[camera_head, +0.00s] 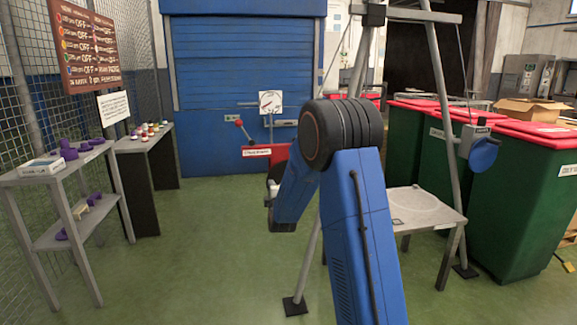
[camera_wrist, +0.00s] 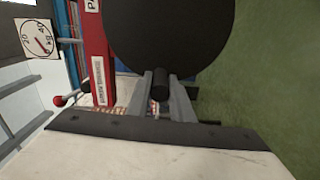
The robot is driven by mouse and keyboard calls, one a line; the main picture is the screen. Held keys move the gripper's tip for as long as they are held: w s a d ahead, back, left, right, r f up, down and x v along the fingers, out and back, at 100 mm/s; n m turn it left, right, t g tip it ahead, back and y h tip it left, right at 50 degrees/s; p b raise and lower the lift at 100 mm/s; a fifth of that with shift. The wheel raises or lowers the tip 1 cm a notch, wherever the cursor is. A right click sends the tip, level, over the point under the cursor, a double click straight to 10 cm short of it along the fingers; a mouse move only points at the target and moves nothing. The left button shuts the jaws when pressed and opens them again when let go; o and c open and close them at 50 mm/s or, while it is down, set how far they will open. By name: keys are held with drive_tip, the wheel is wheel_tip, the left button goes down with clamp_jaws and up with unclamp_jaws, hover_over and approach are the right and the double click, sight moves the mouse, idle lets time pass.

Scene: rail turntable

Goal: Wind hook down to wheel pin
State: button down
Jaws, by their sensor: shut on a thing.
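In the wrist view, my gripper (camera_wrist: 160,88) has its two grey fingers on either side of a short black round peg (camera_wrist: 160,82). The peg stands against a large black disc (camera_wrist: 185,35) that fills the top of the view. In the head view, my arm hides the fingers and the peg. A grey tripod frame (camera_head: 447,80) stands behind my arm, with thin lines running down from its top. A blue round part (camera_head: 484,154) with a small label sits by its right leg. I cannot make out the hook or the wheel pin.
A dial with a red pointer (camera_head: 270,102) and a red-ball lever (camera_head: 239,122) stand before the blue shutter. A low grey table (camera_head: 425,209) and green bins (camera_head: 512,195) are at right. Shelves (camera_head: 90,163) line the left. The green floor between is clear.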

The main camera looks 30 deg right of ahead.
drive_tip(key=shift+f+n, duration=0.85)
drive_tip(key=shift+n, duration=0.05)
drive_tip(key=shift+f, duration=0.1)
drive_tip(key=shift+s+d+f+n, duration=0.15)
drive_tip(key=shift+f+n, duration=0.65)
drive_tip(key=shift+n, duration=0.4)
drive_tip(key=shift+d+f+n, duration=0.2)
drive_tip(key=shift+f+n, duration=0.25)
drive_tip(key=shift+n, duration=0.15)
drive_tip(key=shift+d+f+n, duration=0.2)
drive_tip(key=shift+f+n, duration=0.2)
drive_tip(key=shift+n, duration=0.2)
drive_tip(key=shift+s+d+f+n, duration=0.1)
drive_tip(key=shift+d+f+n, duration=0.25)
drive_tip(key=shift+n, duration=0.25)
drive_tip(key=shift+s+d+f+n, duration=0.1)
drive_tip(key=shift+d+f+n, duration=0.1)
drive_tip(key=shift+f+n, duration=0.3)
drive_tip(key=shift+r, duration=0.1)
